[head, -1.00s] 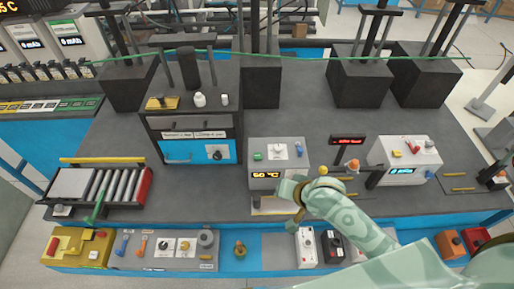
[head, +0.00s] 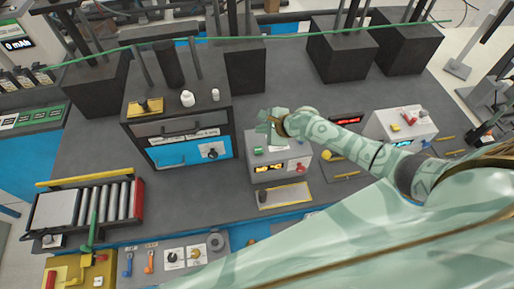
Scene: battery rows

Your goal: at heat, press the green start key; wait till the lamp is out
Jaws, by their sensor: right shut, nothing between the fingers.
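The grey heat unit (head: 278,172) stands near the middle of the bench with a lit amber temperature display (head: 269,167) on its front. The green key (head: 258,151) shows on the left of its top. A small red round part (head: 299,168) shows at the right of its front; I cannot tell whether it is the lamp. My right gripper (head: 264,127) is shut and empty, over the back left of the unit, just behind the green key in the picture. It hides part of the unit's top, and I cannot tell whether it touches. My left gripper is not in view.
A roller conveyor (head: 88,208) is at the far left. A white box (head: 395,122) with a red handle stands at right. My right arm covers the lower right.

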